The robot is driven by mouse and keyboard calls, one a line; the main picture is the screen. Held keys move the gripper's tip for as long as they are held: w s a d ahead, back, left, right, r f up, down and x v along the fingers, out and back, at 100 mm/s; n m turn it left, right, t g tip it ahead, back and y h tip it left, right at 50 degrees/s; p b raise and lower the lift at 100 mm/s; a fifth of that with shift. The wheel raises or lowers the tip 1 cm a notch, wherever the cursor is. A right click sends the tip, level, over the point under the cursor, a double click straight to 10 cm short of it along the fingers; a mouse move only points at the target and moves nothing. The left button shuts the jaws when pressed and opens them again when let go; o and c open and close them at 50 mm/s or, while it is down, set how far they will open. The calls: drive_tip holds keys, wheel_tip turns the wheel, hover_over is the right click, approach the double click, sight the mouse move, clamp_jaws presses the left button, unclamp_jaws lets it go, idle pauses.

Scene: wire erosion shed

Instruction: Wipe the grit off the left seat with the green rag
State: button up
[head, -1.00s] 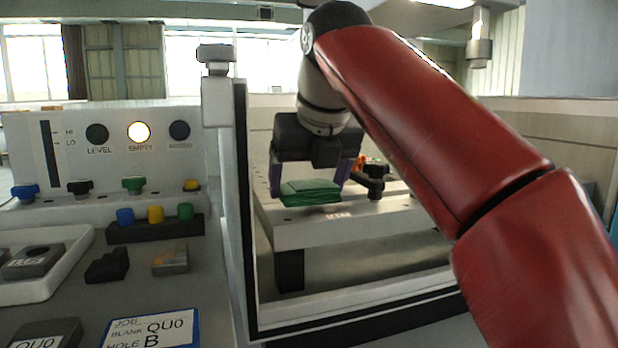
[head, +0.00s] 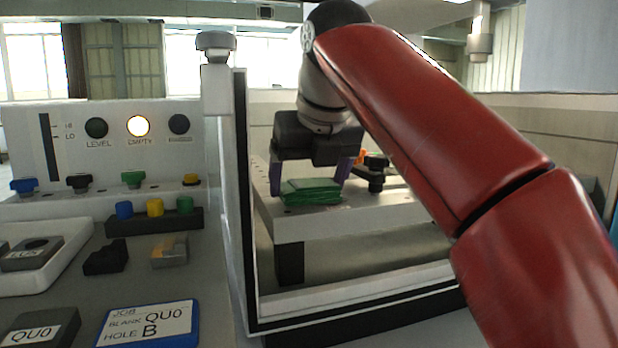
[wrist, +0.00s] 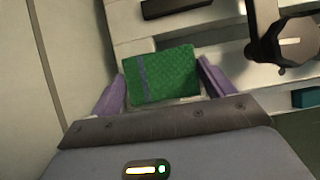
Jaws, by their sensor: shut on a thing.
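The green rag (head: 312,192) is a folded pad between the purple fingers of my gripper (head: 308,186), at the near left part of the raised machine table (head: 330,225). My gripper is shut on the rag. In the wrist view the rag (wrist: 163,76) shows a grey-blue stripe and sits between the fingertips (wrist: 160,90). The rag is at or just over the table surface; I cannot tell if it presses on it. The left seat and any grit on it cannot be made out, and the rag and gripper cover that part of the table.
A dark clamp with an orange part (head: 374,172) stands right of the gripper on the table. The machine's door frame (head: 243,200) rises close at the left. A panel with a lit EMPTY lamp (head: 138,126), coloured knobs, grey blocks and a job card (head: 148,324) are farther left.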

drive_tip(key=shift+f+b, duration=0.4)
drive_tip(key=shift+f, duration=0.05)
